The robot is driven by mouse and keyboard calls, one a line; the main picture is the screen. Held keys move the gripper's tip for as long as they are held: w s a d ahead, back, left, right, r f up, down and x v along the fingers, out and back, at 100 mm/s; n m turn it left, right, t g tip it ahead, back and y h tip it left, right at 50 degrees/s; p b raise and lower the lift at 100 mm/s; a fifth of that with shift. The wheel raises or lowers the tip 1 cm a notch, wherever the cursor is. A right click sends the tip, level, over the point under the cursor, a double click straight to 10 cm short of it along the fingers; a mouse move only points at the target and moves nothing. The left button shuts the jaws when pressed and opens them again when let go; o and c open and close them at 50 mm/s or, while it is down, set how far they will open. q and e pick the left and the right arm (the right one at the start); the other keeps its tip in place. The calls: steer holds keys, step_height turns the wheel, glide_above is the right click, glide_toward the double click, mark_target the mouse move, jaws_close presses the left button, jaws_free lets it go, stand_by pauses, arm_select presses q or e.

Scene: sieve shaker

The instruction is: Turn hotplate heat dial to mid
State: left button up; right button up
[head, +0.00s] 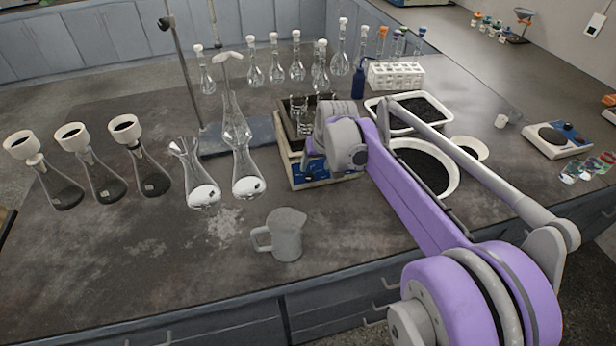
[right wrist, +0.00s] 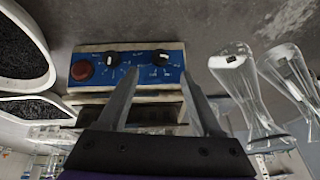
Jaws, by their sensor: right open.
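The hotplate unit (head: 297,172) stands in the middle of the bench, a cream box with a blue front panel. In the right wrist view its blue panel (right wrist: 135,66) carries a red knob (right wrist: 82,69), a dark dial with a white pointer (right wrist: 110,58) and a second such dial (right wrist: 160,57). The dial markings are too small to read. My right gripper (right wrist: 160,74) is open and empty, its fingertips on either side of the second dial in the picture; I cannot tell whether they touch it. In the head view my arm hides part of the panel. My left gripper is out of view.
A tray with glass bottles (head: 302,118) sits on the unit. Glass flasks (head: 241,172) stand left of it and a grey jug (head: 287,238) stands in front. Dishes of black grains (head: 446,180) lie to the right. The front left of the bench is clear.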

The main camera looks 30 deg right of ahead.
mark_target(311, 177)
steer(key=x, duration=0.8)
steer(key=shift+w+b, duration=0.1)
steer(key=shift+b, duration=0.2)
jaws_close()
